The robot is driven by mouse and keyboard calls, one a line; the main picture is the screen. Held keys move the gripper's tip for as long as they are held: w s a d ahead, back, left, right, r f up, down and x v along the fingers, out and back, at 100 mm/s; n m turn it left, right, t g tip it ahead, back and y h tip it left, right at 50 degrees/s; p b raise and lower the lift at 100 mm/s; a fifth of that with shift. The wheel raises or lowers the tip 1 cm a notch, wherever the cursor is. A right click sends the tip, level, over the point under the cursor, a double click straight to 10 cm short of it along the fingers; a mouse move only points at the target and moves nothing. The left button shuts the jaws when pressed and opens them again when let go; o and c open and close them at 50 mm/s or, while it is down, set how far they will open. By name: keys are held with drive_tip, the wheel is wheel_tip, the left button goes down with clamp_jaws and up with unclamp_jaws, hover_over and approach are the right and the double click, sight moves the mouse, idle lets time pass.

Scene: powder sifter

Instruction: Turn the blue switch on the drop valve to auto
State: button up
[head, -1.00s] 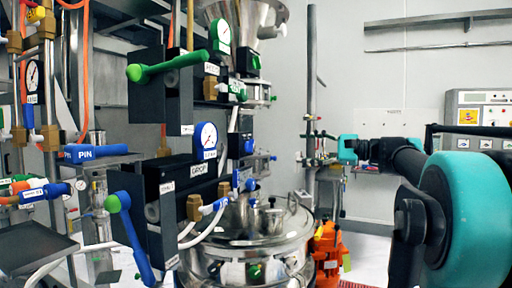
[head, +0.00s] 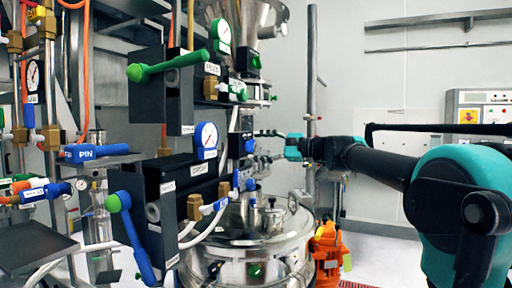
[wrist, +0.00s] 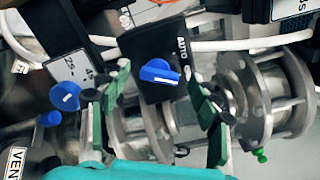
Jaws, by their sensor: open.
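In the wrist view a blue switch (wrist: 159,72) sits on a black box (wrist: 155,42) with white AUTO lettering to its upper right. The switch handle points roughly sideways, its white mark to the right. My gripper (wrist: 158,78) is open, its two green-padded fingers on either side of the switch, with gaps visible. I cannot tell how far the fingertips are from the box face. In the head view my gripper (head: 266,146) is small, reaching left beside the steel equipment. Which small blue part there is this switch is unclear.
A second blue knob (wrist: 64,95) on a labelled plate lies left of my gripper. Steel flanged fittings (wrist: 265,95) and white hoses are close by. In the head view, valve boxes with a green lever (head: 168,66) and a blue lever (head: 133,240) stand at left.

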drive_tip(key=shift+w+a, duration=0.15)
drive_tip(key=shift+a, duration=0.4)
drive_tip(key=c, duration=1.2)
drive_tip(key=shift+o, duration=0.2)
